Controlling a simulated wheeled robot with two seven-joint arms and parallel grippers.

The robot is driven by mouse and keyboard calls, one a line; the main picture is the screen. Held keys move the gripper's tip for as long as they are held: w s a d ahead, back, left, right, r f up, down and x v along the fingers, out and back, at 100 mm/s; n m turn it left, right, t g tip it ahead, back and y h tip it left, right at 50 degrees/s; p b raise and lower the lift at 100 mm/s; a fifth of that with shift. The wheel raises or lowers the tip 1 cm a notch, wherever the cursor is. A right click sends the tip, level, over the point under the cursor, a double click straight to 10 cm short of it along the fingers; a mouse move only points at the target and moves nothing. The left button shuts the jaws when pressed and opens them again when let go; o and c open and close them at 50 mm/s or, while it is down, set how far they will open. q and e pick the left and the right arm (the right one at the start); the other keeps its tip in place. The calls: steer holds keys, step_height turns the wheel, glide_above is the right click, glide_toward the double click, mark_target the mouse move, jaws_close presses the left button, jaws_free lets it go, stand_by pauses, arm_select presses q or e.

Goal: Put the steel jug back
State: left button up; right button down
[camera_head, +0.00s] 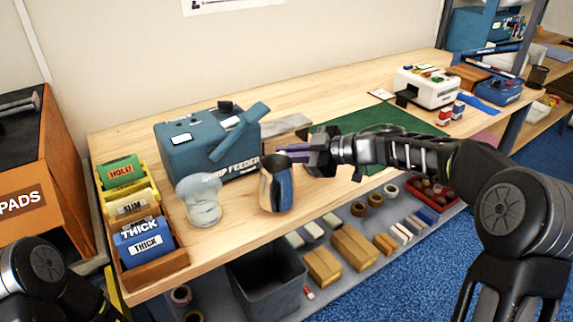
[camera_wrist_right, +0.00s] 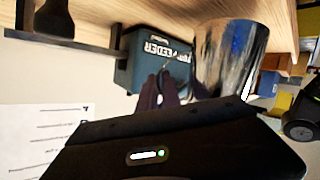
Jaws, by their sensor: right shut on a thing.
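The steel jug (camera_head: 277,188) is upright, shiny and open-topped, near the front edge of the workbench beside the blue-grey feeder. In the right wrist view the jug (camera_wrist_right: 230,62) shows large, close to the fingers. My right gripper (camera_head: 293,152) reaches in from the right and is shut on the jug near its upper part. The exact grip point is partly hidden, and I cannot tell whether the jug's base touches the bench. My left arm shows only at the lower left corner; its gripper is out of view.
The feeder (camera_head: 205,145) stands behind the jug, with a crumpled translucent object (camera_head: 199,201) left of it. A rack of labelled blocks (camera_head: 155,262) is at the left end. A green mat (camera_head: 385,118) lies right. A dark bin (camera_head: 268,283) and boxes are below.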

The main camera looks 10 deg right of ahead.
mark_target(286, 164)
steer(key=shift+f, duration=1.35)
steer(key=shift+f, duration=0.15)
steer(key=c, duration=1.5)
jaws_free()
steer(key=shift+c, duration=0.2)
steer(key=shift+d, duration=0.1)
steer(key=shift+s+d+r, duration=0.25)
steer(key=shift+d+r, duration=0.05)
steer(key=v, duration=1.1)
